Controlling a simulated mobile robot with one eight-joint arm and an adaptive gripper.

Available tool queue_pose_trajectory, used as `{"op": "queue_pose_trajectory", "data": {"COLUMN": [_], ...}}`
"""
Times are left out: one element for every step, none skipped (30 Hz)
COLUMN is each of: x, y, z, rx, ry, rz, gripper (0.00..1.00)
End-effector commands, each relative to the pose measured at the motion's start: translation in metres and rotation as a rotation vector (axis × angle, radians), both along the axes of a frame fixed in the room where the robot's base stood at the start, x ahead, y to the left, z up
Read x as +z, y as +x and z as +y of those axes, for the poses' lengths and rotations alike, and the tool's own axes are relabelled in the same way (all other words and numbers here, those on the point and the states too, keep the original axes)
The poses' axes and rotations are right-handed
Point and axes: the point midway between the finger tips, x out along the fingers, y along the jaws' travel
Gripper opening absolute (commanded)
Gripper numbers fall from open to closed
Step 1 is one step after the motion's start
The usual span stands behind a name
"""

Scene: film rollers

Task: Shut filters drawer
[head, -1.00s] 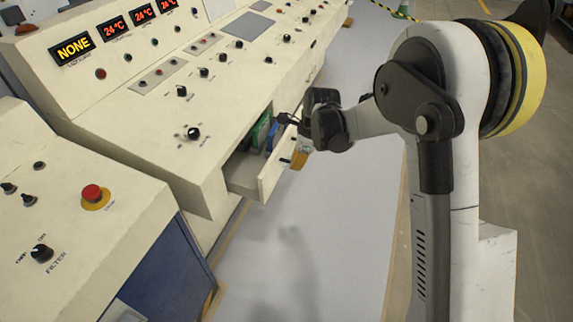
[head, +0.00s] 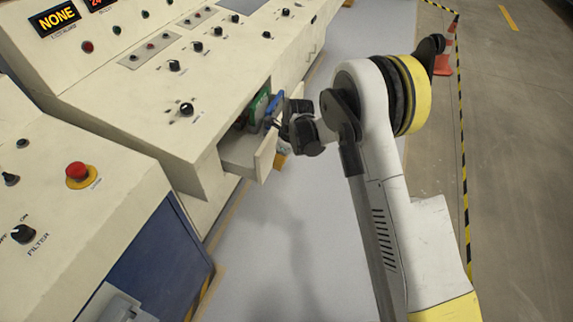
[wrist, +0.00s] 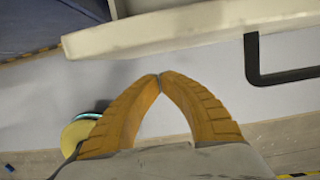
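The filters drawer (head: 265,157) stands pulled out of the cream console in the head view, with green and blue items (head: 262,108) inside. In the wrist view its cream front (wrist: 185,28) spans the top, and a black bar handle (wrist: 252,62) sticks out at the right. My gripper (wrist: 160,76) has its two orange fingers brought together at the tips with nothing between them. The tips are just below the drawer front's edge in that view and left of the handle; contact cannot be told. In the head view my gripper (head: 281,160) is beside the drawer's outer face, partly hidden by my wrist.
The console (head: 130,95) with knobs and displays runs along the left. A nearer cabinet (head: 90,190) carries a red button (head: 78,172) and a FILTER knob (head: 23,234). Open grey floor (head: 270,250) lies right of the console. A traffic cone (head: 445,60) stands far right.

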Motion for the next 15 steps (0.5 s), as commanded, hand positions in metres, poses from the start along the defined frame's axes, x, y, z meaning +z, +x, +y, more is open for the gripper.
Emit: {"op": "queue_pose_trajectory", "data": {"x": [-0.002, -0.002, -0.001, -0.001, -0.001, 0.000, 0.000, 0.000, 0.001, 0.001, 0.001, 0.001, 0.001, 0.001, 0.001], "y": [0.002, 0.003, 0.004, 0.005, 0.006, 0.006, 0.006, 0.007, 0.007, 0.007, 0.007, 0.007, 0.007, 0.007, 0.007], "z": [0.006, 0.008, 0.011, 0.013, 0.015, 0.017, 0.018, 0.018, 0.019, 0.019, 0.019, 0.019, 0.019, 0.019, 0.018], "rx": [0.001, 0.001, 0.001, 0.001, 0.001, 0.001, 0.000, 0.000, 0.000, 0.000, 0.000, 0.000, 0.000, 0.000, 0.000], "ry": [0.000, 0.000, 0.000, 0.000, 0.000, 0.000, 0.000, 0.000, 0.000, 0.000, 0.000, 0.000, 0.000, 0.000, 0.000], "rz": [0.000, 0.000, 0.000, 0.000, 0.000, 0.000, -0.001, -0.001, -0.001, -0.001, -0.001, -0.001, -0.001, -0.001, -0.001], "gripper": [0.00, 0.00, 0.00, 0.00, 0.00, 0.00, 0.00, 0.00, 0.00, 0.00, 0.00, 0.00, 0.00, 0.00, 0.00]}}
